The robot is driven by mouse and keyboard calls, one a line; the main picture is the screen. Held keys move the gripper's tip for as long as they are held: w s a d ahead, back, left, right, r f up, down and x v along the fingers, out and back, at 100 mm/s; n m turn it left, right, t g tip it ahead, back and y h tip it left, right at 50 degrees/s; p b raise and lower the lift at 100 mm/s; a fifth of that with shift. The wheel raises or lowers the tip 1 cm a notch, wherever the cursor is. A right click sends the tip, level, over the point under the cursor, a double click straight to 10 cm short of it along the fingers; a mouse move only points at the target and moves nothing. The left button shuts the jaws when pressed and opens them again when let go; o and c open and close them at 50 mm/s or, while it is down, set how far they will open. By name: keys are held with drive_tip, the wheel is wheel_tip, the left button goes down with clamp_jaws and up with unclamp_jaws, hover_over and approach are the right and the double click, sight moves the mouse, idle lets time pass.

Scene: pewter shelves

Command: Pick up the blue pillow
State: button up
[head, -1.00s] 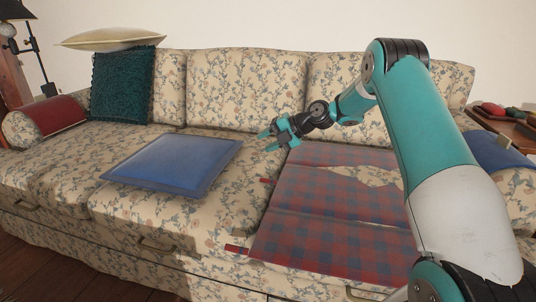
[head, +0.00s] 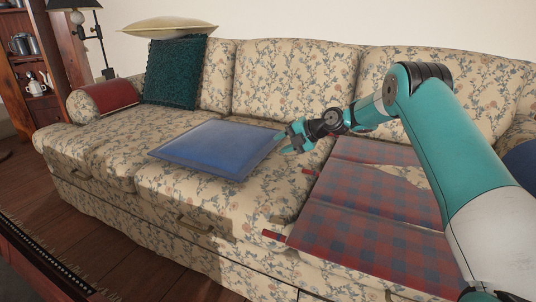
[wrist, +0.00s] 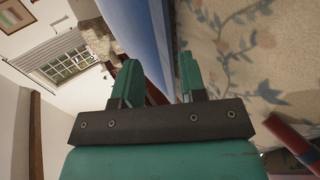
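The blue pillow (head: 217,149) lies flat on the seat of the floral sofa in the head view. My gripper (head: 282,143) is at its right corner, low over the seat. In the wrist view the pillow (wrist: 143,28) shows as a blue strip running down toward the gap between my fingers (wrist: 159,76). The fingers are apart, so the gripper is open. I cannot tell whether the pillow's edge is between the fingertips or just beyond them.
The floral sofa (head: 185,205) has a red and blue plaid blanket (head: 360,215) right of my gripper. A dark teal pillow (head: 175,75) leans at the left, with a cream pillow (head: 165,25) on top. A red bolster (head: 103,100) lies by the left armrest. Wooden shelves (head: 45,60) stand far left.

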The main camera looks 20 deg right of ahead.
sight(267, 149)
drive_tip(key=b+x, duration=0.2)
drive_tip(key=x, duration=0.4)
drive_tip(key=shift+w+a+f, duration=0.15)
drive_tip(key=shift+w+a, duration=0.1)
drive_tip(key=shift+c, duration=0.4)
clamp_jaws()
